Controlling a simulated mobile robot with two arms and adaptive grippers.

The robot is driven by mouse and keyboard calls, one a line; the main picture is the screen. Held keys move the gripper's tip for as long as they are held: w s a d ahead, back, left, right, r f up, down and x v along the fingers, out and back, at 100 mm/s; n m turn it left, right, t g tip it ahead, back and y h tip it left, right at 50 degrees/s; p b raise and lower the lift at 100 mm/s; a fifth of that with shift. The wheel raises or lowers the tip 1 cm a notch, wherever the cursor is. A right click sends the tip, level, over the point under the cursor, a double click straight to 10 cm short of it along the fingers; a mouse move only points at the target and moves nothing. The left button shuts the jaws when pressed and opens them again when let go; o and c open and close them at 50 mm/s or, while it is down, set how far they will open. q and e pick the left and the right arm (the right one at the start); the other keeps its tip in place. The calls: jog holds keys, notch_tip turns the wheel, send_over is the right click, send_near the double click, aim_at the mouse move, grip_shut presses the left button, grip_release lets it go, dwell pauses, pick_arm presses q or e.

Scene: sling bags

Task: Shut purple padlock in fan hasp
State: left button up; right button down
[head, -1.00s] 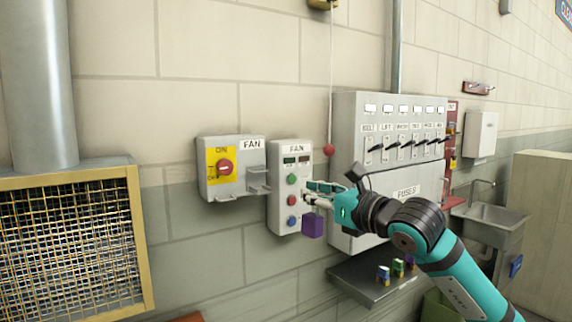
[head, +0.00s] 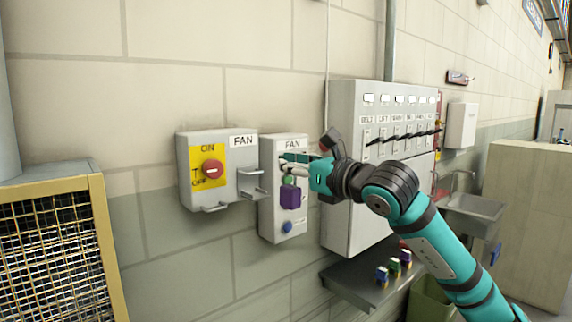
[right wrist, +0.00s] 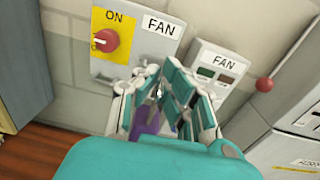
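The purple padlock (head: 291,197) hangs below the fingers of my right gripper (head: 290,164), in front of the fan button panel (head: 290,236). My right gripper is shut on it. In the right wrist view the padlock (right wrist: 147,122) is a purple patch between the fingers, mostly hidden by them. The fan hasp (head: 251,184) is a set of grey metal tabs at the right side of the fan switch box (head: 185,165), left of the padlock and apart from it. The red switch knob (head: 212,169) sits on a yellow plate. My left gripper is not in view.
The grey fuse cabinet (head: 350,225) with a row of black levers stands right of the panel. A shelf (head: 345,285) below it holds several small coloured padlocks (head: 394,268). A yellow-framed mesh grille (head: 98,240) is at the left. The wall below the switch box is clear.

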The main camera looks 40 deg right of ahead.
aim_at(247, 155)
jog(key=shift+s+r, duration=0.2)
jog(key=shift+s, duration=0.25)
jog(key=shift+h, duration=0.3)
pick_arm(q)
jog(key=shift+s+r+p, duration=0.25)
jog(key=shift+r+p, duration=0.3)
jog(key=shift+p, duration=0.05)
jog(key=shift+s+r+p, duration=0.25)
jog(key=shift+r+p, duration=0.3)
pick_arm(e)
jog(key=w, duration=0.6)
jog(key=shift+a+f, duration=0.25)
jog(key=shift+f, duration=0.15)
pick_arm(q)
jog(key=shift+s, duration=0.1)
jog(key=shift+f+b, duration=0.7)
jog(key=shift+b, duration=0.05)
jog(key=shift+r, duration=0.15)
pick_arm(e)
jog(key=shift+w+r, duration=0.1)
jog(key=shift+w, duration=0.1)
pick_arm(q)
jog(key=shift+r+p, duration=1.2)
jog(key=shift+p, duration=0.15)
pick_arm(e)
jog(key=shift+w+a, duration=0.15)
jog(key=shift+w, duration=1.55)
jog(key=shift+w+a, duration=0.15)
jog(key=shift+w, duration=1.5)
